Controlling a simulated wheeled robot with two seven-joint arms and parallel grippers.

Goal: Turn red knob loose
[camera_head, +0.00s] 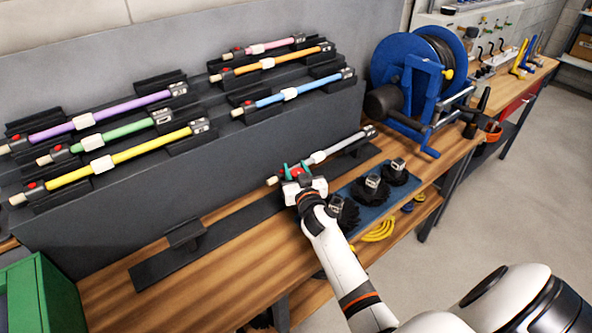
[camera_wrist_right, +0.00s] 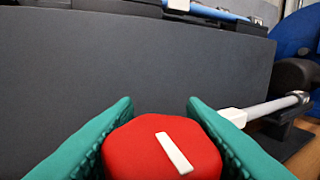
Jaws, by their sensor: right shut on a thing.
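The red knob (camera_wrist_right: 163,150) has a white bar mark and sits between the green fingertips of my right gripper (camera_wrist_right: 165,140) in the right wrist view. The bar mark is tilted, running from upper left to lower right. In the head view my right gripper (camera_head: 292,172) is shut on the red knob at the near end of a grey rod (camera_head: 340,146). The grey rod lies in a black holder on the wooden bench. My left gripper is in neither view.
Several coloured rods, among them a yellow rod (camera_head: 122,160), rest on the dark stepped rack (camera_head: 240,145) behind. Black round brushes (camera_head: 372,187) stand on a blue mat (camera_head: 408,184) to the right. A blue hose reel (camera_head: 412,82) stands beyond. A green box (camera_head: 40,295) is at lower left.

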